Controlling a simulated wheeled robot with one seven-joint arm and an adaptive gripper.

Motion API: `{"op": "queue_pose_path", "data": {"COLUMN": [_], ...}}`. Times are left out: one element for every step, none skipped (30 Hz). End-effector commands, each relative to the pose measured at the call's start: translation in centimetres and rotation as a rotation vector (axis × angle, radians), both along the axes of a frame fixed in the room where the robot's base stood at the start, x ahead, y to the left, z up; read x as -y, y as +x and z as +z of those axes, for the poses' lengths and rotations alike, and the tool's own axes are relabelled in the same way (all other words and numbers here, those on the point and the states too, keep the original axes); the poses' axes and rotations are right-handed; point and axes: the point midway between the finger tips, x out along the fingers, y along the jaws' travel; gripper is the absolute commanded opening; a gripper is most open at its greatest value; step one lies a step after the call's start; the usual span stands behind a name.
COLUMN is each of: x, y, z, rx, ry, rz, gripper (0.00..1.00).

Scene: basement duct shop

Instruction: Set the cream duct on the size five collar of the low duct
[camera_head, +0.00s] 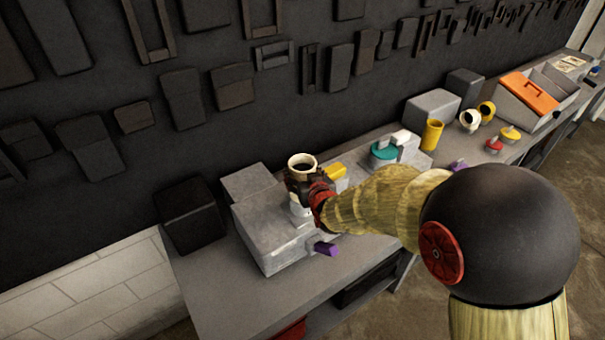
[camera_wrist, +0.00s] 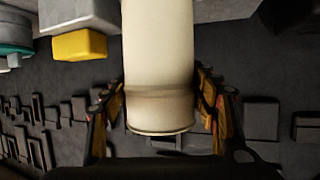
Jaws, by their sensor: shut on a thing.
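The cream duct (camera_head: 302,160) is a short open-topped tube with a dark inside. It stands roughly upright over the grey block-shaped duct (camera_head: 262,236) at the bench's near end. My gripper (camera_head: 312,186) is shut around it. In the wrist view the cream duct (camera_wrist: 158,60) lies between the two fingers (camera_wrist: 160,98), with a tan band near its end. A pale piece (camera_head: 299,209) shows below my gripper; I cannot tell whether it is the duct's lower part or a collar. Collar size marks are not readable, and contact at the duct's lower end is hidden.
A purple piece (camera_head: 326,248) sticks out at the grey block's front. A yellow block (camera_head: 334,172) is just behind my gripper. A teal disc (camera_head: 383,150), yellow cylinder (camera_head: 432,135) and orange-lidded box (camera_head: 530,92) stand farther along. A black cube (camera_head: 190,214) is at left.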

Motion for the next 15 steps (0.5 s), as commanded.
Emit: {"op": "queue_pose_path", "data": {"x": [-0.01,-0.01,-0.01,-0.01,-0.01,-0.01,-0.01,-0.01,-0.01,-0.01,-0.01,-0.01,-0.01,-0.01,0.00], "y": [0.03,0.03,0.04,0.04,0.04,0.04,0.04,0.04,0.03,0.03,0.03,0.03,0.02,0.02,0.02], "z": [-0.07,-0.12,-0.20,-0.24,-0.30,-0.37,-0.33,-0.30,-0.29,-0.29,-0.29,-0.30,-0.31,-0.31,-0.32], "rx": [0.002,0.002,0.002,0.002,0.002,0.002,0.002,0.002,0.002,0.002,0.001,0.001,0.001,0.001,0.001], "ry": [0.001,0.001,0.001,0.001,0.001,0.001,0.001,0.001,0.001,0.001,0.000,0.000,0.000,0.000,0.000], "rz": [0.000,0.000,0.000,0.000,0.000,0.000,0.000,0.000,0.000,0.000,0.000,0.000,0.000,0.000,0.000], "gripper": [0.12,0.12,0.12,0.12,0.12,0.12,0.60,0.62,0.64,0.66,0.67,0.67,0.67,0.67,0.67]}}
